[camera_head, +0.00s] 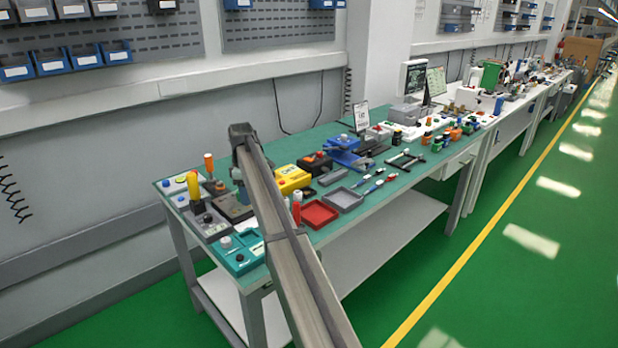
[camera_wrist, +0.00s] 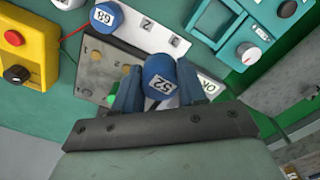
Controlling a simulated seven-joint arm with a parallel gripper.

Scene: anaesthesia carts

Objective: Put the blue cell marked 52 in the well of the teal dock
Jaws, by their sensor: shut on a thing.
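The blue cell marked 52 (camera_wrist: 160,72) is held between the two blue fingers of my gripper (camera_wrist: 157,88) in the wrist view, its white label facing the camera. A grey plate with a white strip lies behind it; I cannot tell the gap. The teal dock (camera_wrist: 232,40) is at the upper right of the wrist view, apart from the cell, with a grey-white dial on it. In the head view the teal dock (camera_head: 238,264) sits at the near left corner of the table. There my arm hides most of the gripper, and I cannot make out the held cell.
A yellow box (camera_wrist: 28,45) with red and black knobs is at left. In the head view, a red tray (camera_head: 318,214) lies right of my arm.

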